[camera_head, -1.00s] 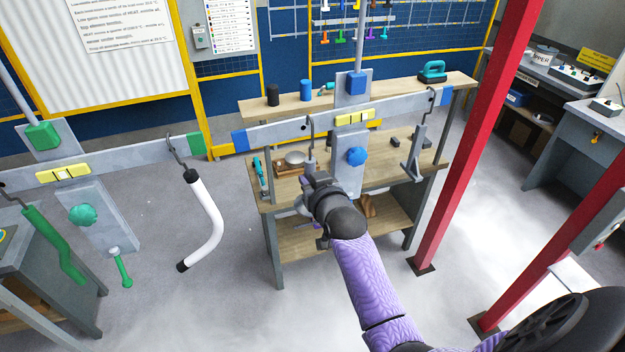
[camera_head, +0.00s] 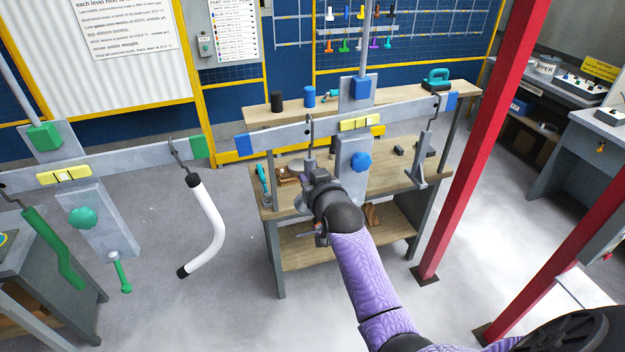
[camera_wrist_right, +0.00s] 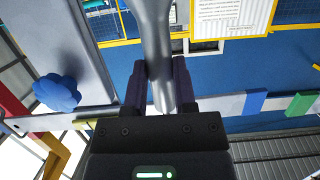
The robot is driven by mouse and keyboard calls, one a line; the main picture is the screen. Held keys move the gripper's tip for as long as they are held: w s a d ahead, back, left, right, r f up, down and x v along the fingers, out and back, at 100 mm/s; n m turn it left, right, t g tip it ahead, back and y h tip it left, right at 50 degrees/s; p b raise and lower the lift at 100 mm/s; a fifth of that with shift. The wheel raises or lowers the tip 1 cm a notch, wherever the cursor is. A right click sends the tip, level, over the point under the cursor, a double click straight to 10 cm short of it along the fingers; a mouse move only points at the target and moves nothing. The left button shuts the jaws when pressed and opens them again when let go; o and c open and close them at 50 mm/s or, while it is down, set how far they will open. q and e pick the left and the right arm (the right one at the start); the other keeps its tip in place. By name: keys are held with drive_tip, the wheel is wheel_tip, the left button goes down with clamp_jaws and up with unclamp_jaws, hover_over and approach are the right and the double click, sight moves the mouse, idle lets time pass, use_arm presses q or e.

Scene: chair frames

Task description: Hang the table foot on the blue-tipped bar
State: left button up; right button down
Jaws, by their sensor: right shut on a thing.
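The blue-tipped bar (camera_head: 280,135) is a grey beam with blue ends, crossing the middle of the head view. My right gripper (camera_head: 314,180) is in front of it, left of the blue knob (camera_head: 361,161). It is shut on a grey metal table foot (camera_head: 309,166), whose dark hook rises to the bar's top edge. I cannot tell whether the hook rests on the bar. In the right wrist view the foot (camera_wrist_right: 157,60) stands between the fingers. My gripper hides its lower part. Another grey foot (camera_head: 418,168) hangs by a hook near the bar's right end. My left gripper is not in view.
A green-tipped bar (camera_head: 130,160) at left carries a white bent tube (camera_head: 210,225) and a green part (camera_head: 55,250). A wooden workbench (camera_head: 330,250) stands behind my gripper. A red post (camera_head: 470,150) rises at right. Open floor lies between the bars' stands.

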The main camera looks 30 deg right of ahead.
drive_tip(key=shift+w, duration=0.2)
drive_tip(key=shift+w+d+b, duration=0.2)
drive_tip(key=shift+w+b, duration=0.3)
drive_tip(key=shift+w, duration=0.2)
idle(0.4)
drive_tip(key=shift+w+d+b, duration=0.15)
drive_tip(key=shift+w+b, duration=0.35)
drive_tip(key=shift+w, duration=0.05)
drive_tip(key=shift+f+b, duration=0.9)
drive_tip(key=shift+f, duration=0.25)
idle(0.3)
drive_tip(key=shift+c, duration=1.7)
unclamp_jaws()
